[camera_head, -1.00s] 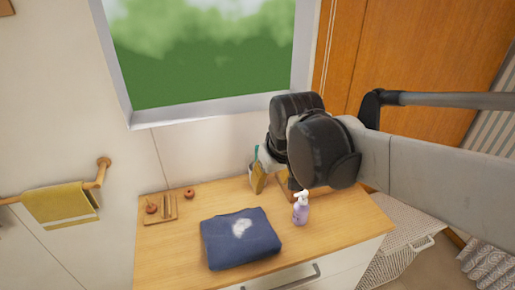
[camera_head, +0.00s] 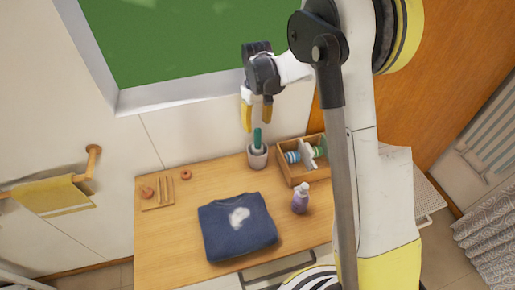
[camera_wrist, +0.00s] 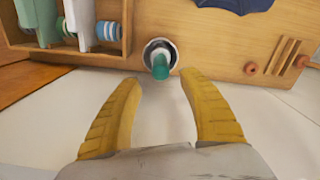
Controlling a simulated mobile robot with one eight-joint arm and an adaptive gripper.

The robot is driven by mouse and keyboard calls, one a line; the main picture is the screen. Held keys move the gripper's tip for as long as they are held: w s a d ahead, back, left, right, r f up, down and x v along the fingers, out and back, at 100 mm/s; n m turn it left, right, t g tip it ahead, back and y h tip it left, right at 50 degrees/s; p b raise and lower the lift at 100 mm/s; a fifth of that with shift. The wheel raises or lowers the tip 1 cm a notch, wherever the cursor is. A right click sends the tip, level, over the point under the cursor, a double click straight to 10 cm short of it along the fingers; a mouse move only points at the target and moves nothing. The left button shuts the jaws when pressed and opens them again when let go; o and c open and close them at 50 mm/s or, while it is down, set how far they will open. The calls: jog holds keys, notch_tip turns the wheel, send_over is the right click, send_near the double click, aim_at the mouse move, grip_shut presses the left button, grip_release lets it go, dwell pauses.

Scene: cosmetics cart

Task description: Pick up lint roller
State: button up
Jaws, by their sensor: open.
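A grey cup (camera_head: 257,161) stands near the back edge of the wooden counter, with a green-handled item (camera_head: 257,138) upright in it. In the wrist view the cup (camera_wrist: 151,45) and green handle (camera_wrist: 160,67) lie just beyond my fingertips. A wooden box (camera_head: 286,166) to the right of the cup holds white pieces and blue-striped rolls (camera_wrist: 107,31). I cannot tell for sure which item is the lint roller. My gripper (camera_head: 257,116) points down above and behind the cup, its yellow fingers spread, empty and apart from everything.
A folded navy cloth (camera_head: 225,238) with a white patch lies at the counter front. A purple pump bottle (camera_head: 300,200) stands in front of the box. A small wooden rack (camera_head: 158,194) sits at the left. The wall and window are close behind my gripper.

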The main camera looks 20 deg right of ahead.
aim_at(258, 137)
jog(key=f, duration=0.6)
jog(key=shift+s+f+b, duration=0.25)
jog(key=shift+s+b, duration=0.05)
jog(key=shift+b, duration=0.1)
grip_shut()
